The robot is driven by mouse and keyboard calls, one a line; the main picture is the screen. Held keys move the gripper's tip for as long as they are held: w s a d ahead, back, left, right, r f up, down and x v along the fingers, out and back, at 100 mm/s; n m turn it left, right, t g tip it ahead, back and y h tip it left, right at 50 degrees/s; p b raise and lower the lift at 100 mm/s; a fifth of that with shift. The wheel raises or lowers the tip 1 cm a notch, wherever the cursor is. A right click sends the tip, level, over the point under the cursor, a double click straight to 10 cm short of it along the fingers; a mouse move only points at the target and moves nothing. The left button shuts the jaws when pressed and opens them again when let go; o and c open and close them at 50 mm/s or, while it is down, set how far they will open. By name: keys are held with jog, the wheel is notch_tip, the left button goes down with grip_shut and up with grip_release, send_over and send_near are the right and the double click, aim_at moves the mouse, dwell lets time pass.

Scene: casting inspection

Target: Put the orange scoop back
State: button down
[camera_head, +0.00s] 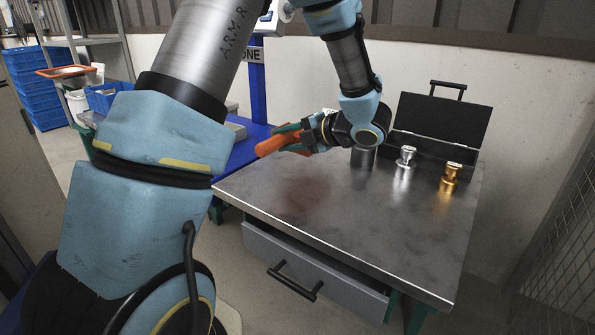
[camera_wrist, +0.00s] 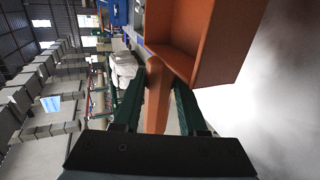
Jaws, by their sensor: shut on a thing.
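The orange scoop (camera_head: 281,143) is in my gripper (camera_head: 292,134), held above the left back part of the metal table. In the wrist view the orange scoop (camera_wrist: 205,40) fills the upper middle, its open hollow showing. Its handle lies between the green fingers of my gripper (camera_wrist: 160,88), which are shut on it. In the head view my wrist and fingers hide part of the handle.
The metal table (camera_head: 330,215) carries a dark cylinder (camera_head: 363,158), a silver weight (camera_head: 405,160), a brass weight (camera_head: 450,178) and an open black case (camera_head: 440,118). Left are a blue table (camera_head: 228,164), an orange-rimmed tray (camera_head: 68,71) and blue crates (camera_head: 37,95). The table's front left is clear.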

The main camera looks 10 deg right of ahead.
notch_tip(320, 180, down, 8)
jog(key=shift+f+b, duration=0.25)
jog(key=shift+b, duration=0.4)
jog(key=shift+c, duration=2.3)
grip_release()
jog(key=shift+f, duration=0.1)
